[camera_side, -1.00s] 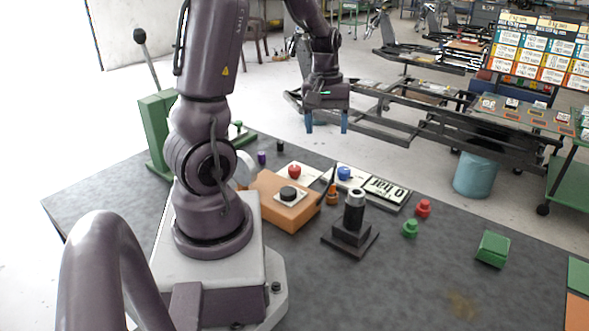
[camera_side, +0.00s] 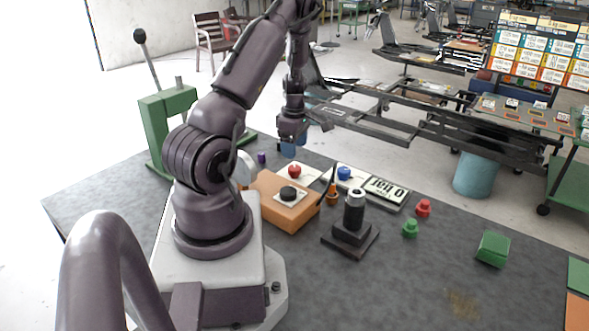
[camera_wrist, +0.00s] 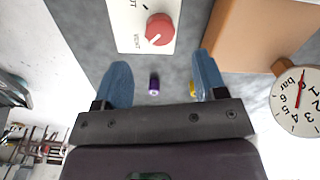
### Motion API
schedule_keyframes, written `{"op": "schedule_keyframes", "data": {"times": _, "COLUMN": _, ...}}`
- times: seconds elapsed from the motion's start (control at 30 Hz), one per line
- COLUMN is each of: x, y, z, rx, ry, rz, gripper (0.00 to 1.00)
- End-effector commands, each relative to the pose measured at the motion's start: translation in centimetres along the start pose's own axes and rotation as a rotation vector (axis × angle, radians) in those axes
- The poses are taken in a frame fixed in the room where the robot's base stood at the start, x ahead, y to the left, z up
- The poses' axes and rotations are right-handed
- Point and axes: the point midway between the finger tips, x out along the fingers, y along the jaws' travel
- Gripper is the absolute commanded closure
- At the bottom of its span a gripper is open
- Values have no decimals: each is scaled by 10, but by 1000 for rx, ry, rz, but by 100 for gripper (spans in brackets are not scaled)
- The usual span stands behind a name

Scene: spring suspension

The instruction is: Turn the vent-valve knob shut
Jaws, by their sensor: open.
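The vent-valve knob is a red round knob (camera_side: 294,171) on a white plate at the back of the bench. In the wrist view the knob (camera_wrist: 160,28) sits at the top, and its white pointer line is angled to the lower left, toward the lettering that looks like "VENT". More lettering, partly cut off, is at the plate's top edge. My gripper (camera_side: 293,147) is above the back of the bench, near the knob and apart from it. In the wrist view my gripper (camera_wrist: 162,76) is open and empty, its blue fingers spread below the knob.
An orange block (camera_side: 282,210) with a black knob stands in front of the red knob. A blue knob (camera_side: 344,173) is to its right. A purple cylinder (camera_wrist: 153,85) lies below the knob in the wrist view, a gauge (camera_wrist: 300,101) right. A black post (camera_side: 353,215) stands nearer.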

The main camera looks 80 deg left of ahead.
Motion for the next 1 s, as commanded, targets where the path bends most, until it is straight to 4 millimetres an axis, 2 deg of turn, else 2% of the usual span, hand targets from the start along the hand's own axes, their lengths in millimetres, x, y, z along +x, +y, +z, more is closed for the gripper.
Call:
{"op": "schedule_keyframes", "data": {"times": 0.03, "x": 13, "y": -1, "z": -1, "rx": 0, "ry": 0, "rz": -5, "gripper": 35}}
{"op": "schedule_keyframes", "data": {"times": 0.2, "x": 46, "y": -1, "z": 0, "rx": 1, "ry": 0, "rz": -4, "gripper": 35}}
{"op": "schedule_keyframes", "data": {"times": 0.4, "x": 72, "y": 0, "z": 0, "rx": 2, "ry": 0, "rz": 0, "gripper": 35}}
{"op": "schedule_keyframes", "data": {"times": 0.57, "x": 79, "y": 0, "z": 0, "rx": 1, "ry": 0, "rz": 1, "gripper": 35}}
{"op": "schedule_keyframes", "data": {"times": 0.8, "x": 79, "y": 0, "z": 0, "rx": 2, "ry": 0, "rz": 1, "gripper": 35}}
{"op": "schedule_keyframes", "data": {"times": 0.87, "x": 79, "y": 0, "z": 0, "rx": 2, "ry": 0, "rz": 1, "gripper": 47}}
{"op": "schedule_keyframes", "data": {"times": 1.0, "x": 79, "y": 0, "z": 0, "rx": 3, "ry": 0, "rz": 1, "gripper": 79}}
